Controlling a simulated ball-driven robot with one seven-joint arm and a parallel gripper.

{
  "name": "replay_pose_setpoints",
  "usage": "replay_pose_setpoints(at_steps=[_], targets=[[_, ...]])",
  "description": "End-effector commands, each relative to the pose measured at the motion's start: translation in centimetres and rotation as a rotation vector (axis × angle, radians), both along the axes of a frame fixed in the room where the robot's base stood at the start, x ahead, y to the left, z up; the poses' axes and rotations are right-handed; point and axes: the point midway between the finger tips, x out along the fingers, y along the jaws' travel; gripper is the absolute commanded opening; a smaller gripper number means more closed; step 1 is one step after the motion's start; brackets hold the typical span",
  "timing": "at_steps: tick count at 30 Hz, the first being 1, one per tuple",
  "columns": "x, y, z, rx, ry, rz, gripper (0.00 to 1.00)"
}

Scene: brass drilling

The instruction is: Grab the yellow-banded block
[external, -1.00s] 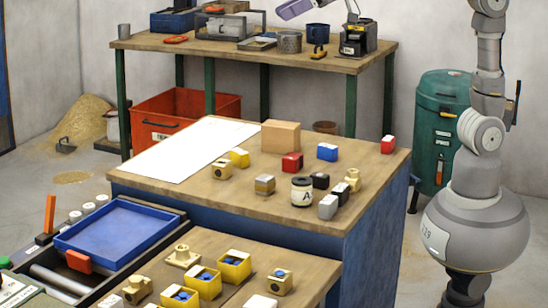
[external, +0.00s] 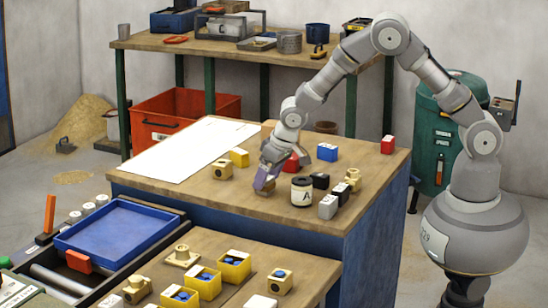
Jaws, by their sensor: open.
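The block in the middle of the worktable (external: 225,195), brown and grey with a yellowish band in the earlier picture, is the likely yellow-banded block (external: 265,189). It is now mostly hidden by my gripper (external: 266,182), and only a brownish lower part shows. My gripper points down at the block from above, with a purple-grey finger in front of it. The jaws are open. I cannot tell whether both fingers straddle the block or touch it.
A jar marked A (external: 302,191) stands close to the right. A red block (external: 292,163) is just behind my gripper. A yellow block (external: 239,157) and a brass block with a hole (external: 221,169) lie left. A white sheet (external: 185,149) covers the left side.

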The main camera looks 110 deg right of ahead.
Motion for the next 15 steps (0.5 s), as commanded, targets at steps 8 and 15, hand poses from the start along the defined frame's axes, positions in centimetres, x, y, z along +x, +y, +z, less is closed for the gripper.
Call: replay_pose_setpoints(at_steps=[8, 15], targets=[[0.6, -0.65, -2.04, 0.0, -0.001, 0.0, 0.79], [0.59, -0.62, -1.99, 0.0, -0.001, 0.0, 0.4]])
